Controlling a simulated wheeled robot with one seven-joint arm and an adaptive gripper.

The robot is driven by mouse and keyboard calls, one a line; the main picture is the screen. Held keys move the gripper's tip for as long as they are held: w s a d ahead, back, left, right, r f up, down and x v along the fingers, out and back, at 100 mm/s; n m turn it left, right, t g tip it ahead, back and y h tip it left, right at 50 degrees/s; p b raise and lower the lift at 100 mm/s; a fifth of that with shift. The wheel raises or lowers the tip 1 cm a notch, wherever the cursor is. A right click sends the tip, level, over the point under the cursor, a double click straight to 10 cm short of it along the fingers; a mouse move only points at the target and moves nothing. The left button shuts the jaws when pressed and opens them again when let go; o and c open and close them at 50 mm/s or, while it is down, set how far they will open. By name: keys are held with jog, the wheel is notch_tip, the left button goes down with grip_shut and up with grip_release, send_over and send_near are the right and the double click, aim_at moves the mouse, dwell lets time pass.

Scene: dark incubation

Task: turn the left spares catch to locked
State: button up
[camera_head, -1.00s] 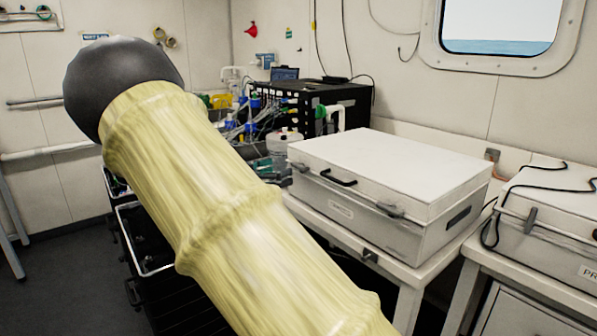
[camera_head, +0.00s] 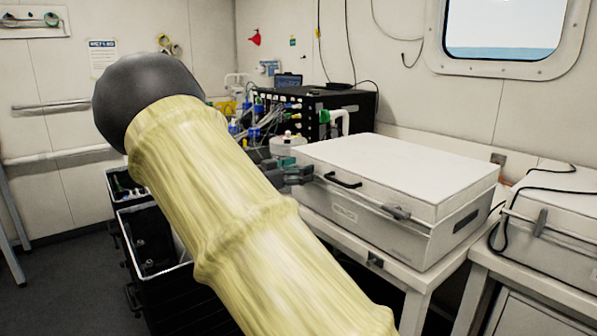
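A white lidded case (camera_head: 385,180) with a black handle (camera_head: 343,180) and a small unreadable front label stands on a white bench. Its right catch (camera_head: 397,212) lies at the lid seam. Grey parts that look like the end of my gripper (camera_head: 292,173) show at the case's front left corner, where the left catch sits. They cover or crowd the left catch, so I cannot make out its position or whether I touch it. My pale yellow sleeved arm hides the rest of the gripper, and its finger opening is unclear.
A second case (camera_head: 552,222) with a cable over it stands on the right. Behind are a black equipment rack (camera_head: 335,108), tubing and bottles. Black crates (camera_head: 150,240) stand low behind my arm. The white lid top is clear.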

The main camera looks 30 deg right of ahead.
jog(key=c, duration=0.4)
jog(key=shift+c, duration=0.2)
jog(key=shift+m, duration=0.3)
jog(key=m+b, duration=0.4)
jog(key=m, duration=0.1)
jog(key=m+b, duration=0.4)
jog(key=m, duration=0.2)
jog(key=m+b, duration=0.4)
jog(key=m, duration=0.2)
jog(key=shift+s+f+b, duration=0.15)
jog(key=shift+f+b, duration=0.1)
jog(key=shift+b, duration=0.15)
jog(key=shift+m, duration=0.3)
jog(key=o, duration=1)
